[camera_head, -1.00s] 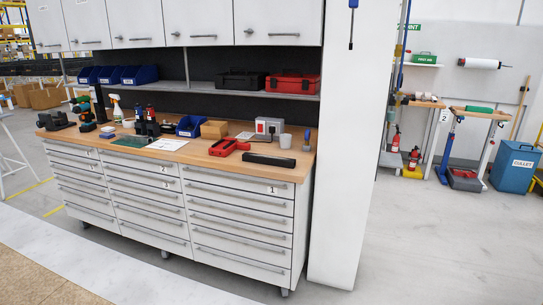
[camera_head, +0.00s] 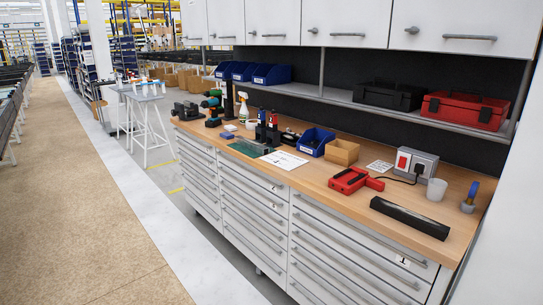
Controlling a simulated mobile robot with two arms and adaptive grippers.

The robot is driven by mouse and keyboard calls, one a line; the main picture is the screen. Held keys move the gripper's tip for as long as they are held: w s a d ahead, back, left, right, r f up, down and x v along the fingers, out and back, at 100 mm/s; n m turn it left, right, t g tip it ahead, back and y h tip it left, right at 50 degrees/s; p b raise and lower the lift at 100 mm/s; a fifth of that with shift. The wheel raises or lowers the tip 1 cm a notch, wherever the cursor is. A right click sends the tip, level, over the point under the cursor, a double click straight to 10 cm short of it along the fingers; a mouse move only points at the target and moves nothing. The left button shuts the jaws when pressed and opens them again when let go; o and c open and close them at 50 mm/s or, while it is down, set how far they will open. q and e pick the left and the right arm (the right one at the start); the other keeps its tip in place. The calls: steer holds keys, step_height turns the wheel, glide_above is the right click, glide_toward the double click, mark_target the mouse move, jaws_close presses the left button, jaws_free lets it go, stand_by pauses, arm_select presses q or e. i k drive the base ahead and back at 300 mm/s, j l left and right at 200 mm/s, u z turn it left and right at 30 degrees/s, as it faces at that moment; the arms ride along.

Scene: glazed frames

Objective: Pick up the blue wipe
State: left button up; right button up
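I cannot make out a blue wipe for certain in the head view. A small pale item (camera_head: 230,127) lies on the workbench (camera_head: 320,187) near the spray bottle (camera_head: 243,108), too small to identify. Blue things that show clearly are a blue bin (camera_head: 312,146) on the worktop, several blue bins on the shelf (camera_head: 271,75), and a blue-topped tool (camera_head: 470,196) standing at the right end. Neither of my grippers is in view.
The worktop also holds drills (camera_head: 213,112), a green mat (camera_head: 246,149), a paper sheet (camera_head: 284,160), a cardboard box (camera_head: 342,153), a red tool (camera_head: 350,181), a white cup (camera_head: 436,190) and a black bar (camera_head: 410,217). The aisle floor (camera_head: 80,200) at left is clear.

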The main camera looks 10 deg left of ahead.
mark_target(226, 135)
steer(key=i+j+u, duration=0.2)
steer(key=i+u, duration=1)
steer(key=i, duration=0.15)
